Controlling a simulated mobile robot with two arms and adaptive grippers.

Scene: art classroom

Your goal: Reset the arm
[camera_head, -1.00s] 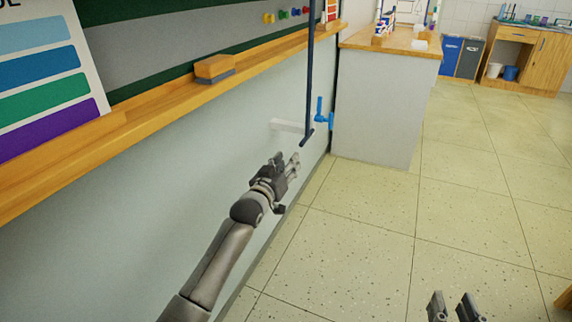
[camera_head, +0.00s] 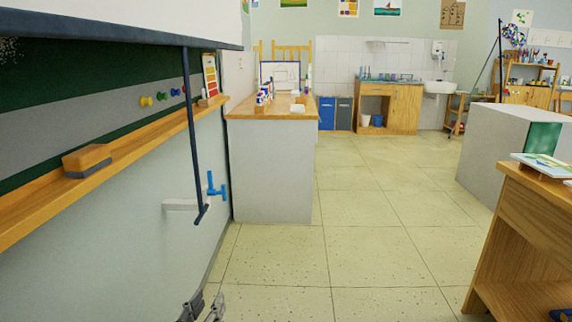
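My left gripper (camera_head: 206,305) shows only at the bottom edge of the head view, left of the middle. Its two fingertips stand apart with nothing seen between them. The rest of my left arm is below the picture. My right gripper is out of view. A dark pole (camera_head: 192,140) hangs down in front of the left wall, above the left gripper in the picture. A blue valve-like fitting (camera_head: 216,188) is on the wall beside the pole's lower end.
A chalkboard ledge (camera_head: 130,151) with an eraser (camera_head: 87,160) runs along the left wall. A white-sided counter (camera_head: 270,170) stands ahead. A wooden desk (camera_head: 525,235) is at the right. The tiled floor (camera_head: 370,240) between is clear.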

